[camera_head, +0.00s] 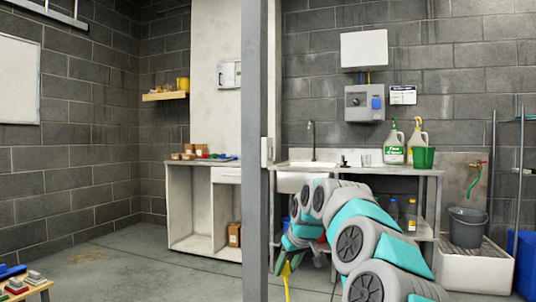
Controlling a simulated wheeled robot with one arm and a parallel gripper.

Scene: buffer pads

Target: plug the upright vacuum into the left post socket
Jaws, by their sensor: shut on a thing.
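A grey post (254,80) stands upright near the middle of the view. A small pale box (266,151), which looks like a socket, is mounted on its right side; its face is too small to make out. My gripper (290,260) is low, just right of the post and well below the box. It is shut on a small yellow thing, seemingly a plug (284,268), with a yellow cord (287,290) hanging down. My arm partly hides the gripper. The upright vacuum is not in view.
A white cabinet (190,210) is left of the post. A grey bucket (467,227) is at right. A table corner (42,287) is at lower left; open floor lies between.

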